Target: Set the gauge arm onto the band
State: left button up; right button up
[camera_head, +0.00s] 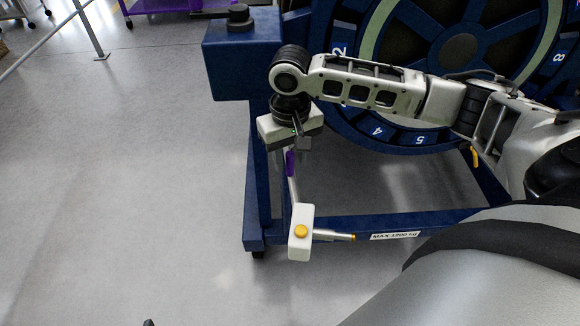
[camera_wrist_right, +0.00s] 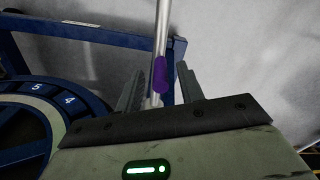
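The gauge arm has a white box with an orange button (camera_head: 300,240), a thin metal rod with a purple grip (camera_head: 290,163), and a short orange-tipped probe pointing right. My right gripper (camera_head: 291,157) points down with its fingers on both sides of the rod at the purple grip, and the gauge arm hangs from it. In the right wrist view the rod and purple grip (camera_wrist_right: 159,75) stand between the two fingers.
A blue stand (camera_head: 257,175) carries the fan; its lower beam (camera_head: 450,219) runs behind the gauge box. A blue block with a black knob (camera_head: 238,60) is at the stand's upper left. A purple cart (camera_head: 160,5) is far back.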

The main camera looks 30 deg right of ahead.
aim_at(290, 174)
jog(key=shift+f, duration=1.75)
grip_shut()
